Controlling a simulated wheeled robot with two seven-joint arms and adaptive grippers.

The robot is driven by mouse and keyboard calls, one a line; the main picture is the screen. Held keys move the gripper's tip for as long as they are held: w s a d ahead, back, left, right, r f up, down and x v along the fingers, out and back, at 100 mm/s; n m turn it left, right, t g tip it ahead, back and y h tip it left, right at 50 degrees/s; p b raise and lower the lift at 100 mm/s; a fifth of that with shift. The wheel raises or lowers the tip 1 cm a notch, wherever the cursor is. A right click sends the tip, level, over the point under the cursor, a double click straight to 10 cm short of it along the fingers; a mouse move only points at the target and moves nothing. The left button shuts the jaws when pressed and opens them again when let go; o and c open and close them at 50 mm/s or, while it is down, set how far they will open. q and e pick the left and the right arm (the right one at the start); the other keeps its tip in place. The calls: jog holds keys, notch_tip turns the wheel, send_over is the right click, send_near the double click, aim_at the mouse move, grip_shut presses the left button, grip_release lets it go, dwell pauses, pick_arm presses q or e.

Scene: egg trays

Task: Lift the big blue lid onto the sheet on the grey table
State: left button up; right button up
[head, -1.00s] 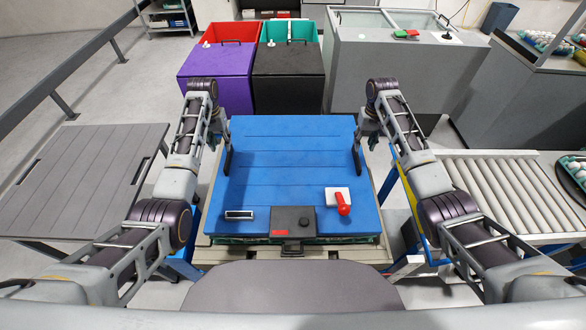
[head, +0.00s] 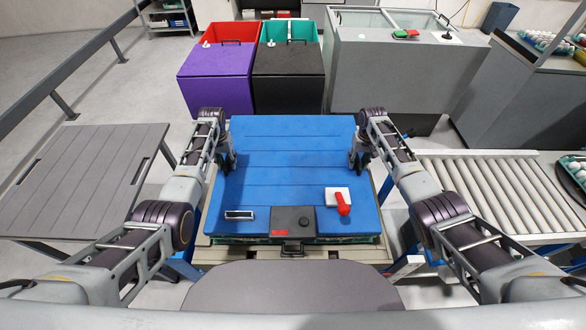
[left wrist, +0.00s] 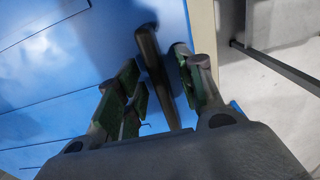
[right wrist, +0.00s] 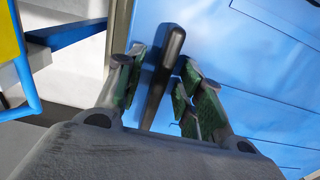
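The big blue lid (head: 290,165) lies flat on a stack in the middle of the head view. It has a black bar handle at each side. My left gripper (head: 228,163) is at the left handle; in the left wrist view the handle (left wrist: 153,62) stands between its open, green-padded fingers. My right gripper (head: 358,160) is at the right handle; in the right wrist view the handle (right wrist: 167,62) lies between its open fingers, close to one pad. The grey table (head: 85,180) has a slatted top at the left; I cannot tell a separate sheet on it.
On the lid are a red-handled white piece (head: 338,196), a dark box (head: 293,220) and a small framed plate (head: 240,215). A roller conveyor (head: 500,195) stands at the right. Purple (head: 216,80) and black (head: 288,80) bins stand behind. The grey table's top is clear.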

pick_arm(q)
jog(key=shift+f, duration=0.3)
pick_arm(e)
jog(key=shift+f, duration=0.3)
pick_arm(q)
grip_shut()
pick_arm(e)
grip_shut()
pick_arm(q)
jog(key=shift+w+r, duration=0.1)
jog(key=shift+w, duration=0.05)
pick_arm(e)
jog(key=shift+w+r, duration=0.1)
